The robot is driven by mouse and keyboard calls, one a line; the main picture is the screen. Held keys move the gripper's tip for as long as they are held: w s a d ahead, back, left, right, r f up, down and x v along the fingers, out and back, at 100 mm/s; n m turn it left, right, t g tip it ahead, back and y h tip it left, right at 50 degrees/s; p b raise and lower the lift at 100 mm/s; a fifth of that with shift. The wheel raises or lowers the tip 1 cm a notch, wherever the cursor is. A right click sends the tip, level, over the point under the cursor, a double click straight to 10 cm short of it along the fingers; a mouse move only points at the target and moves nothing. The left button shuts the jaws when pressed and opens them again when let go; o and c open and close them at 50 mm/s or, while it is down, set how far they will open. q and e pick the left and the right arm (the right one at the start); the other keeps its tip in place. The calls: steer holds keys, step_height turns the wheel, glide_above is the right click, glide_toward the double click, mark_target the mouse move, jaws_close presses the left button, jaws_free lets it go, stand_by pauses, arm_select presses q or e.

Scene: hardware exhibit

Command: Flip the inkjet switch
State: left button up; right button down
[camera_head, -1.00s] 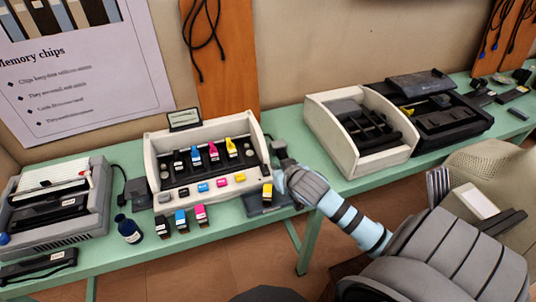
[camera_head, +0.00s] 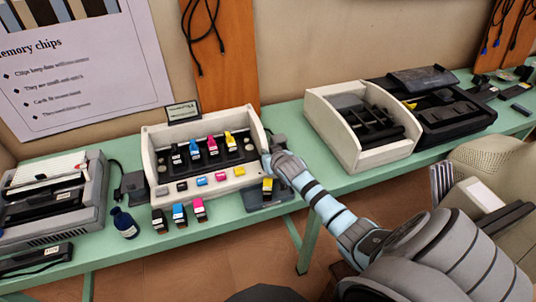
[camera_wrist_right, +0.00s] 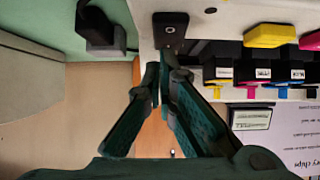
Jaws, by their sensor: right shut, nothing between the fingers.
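The inkjet exhibit (camera_head: 152,160) is a cream open printer with black, cyan, magenta and yellow cartridges, at the left centre of the head view. Its cream body also shows in the right wrist view (camera_wrist_right: 220,18). There a small black part (camera_wrist_right: 170,32), which looks like the switch, sits on the cream surface near the printer's end. My right gripper (camera_wrist_right: 160,68) is shut and empty, its fingertips just below that part in the picture; I cannot tell if they touch. In the head view my right gripper (camera_head: 268,160) is at the printer's right end, hiding the switch. My left gripper is out of view.
Loose cartridges (camera_head: 180,214) and a dark bottle (camera_head: 124,222) stand in front of the printer on the green table (camera_head: 228,222). A dark block (camera_wrist_right: 100,28) is close left of the gripper in the wrist view. Another cream-sided printer (camera_head: 380,155) stands further right.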

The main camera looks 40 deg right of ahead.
steer(key=shift+w+d+p, duration=0.1)
steer(key=shift+p, duration=0.2)
steer(key=shift+w+d+f+g+p, duration=0.1)
steer(key=shift+w+g+p, duration=0.25)
steer(key=shift+g+p, duration=0.55)
steer(key=shift+w+d+f, duration=0.1)
steer(key=shift+w+f, duration=0.25)
steer(key=shift+f, duration=0.05)
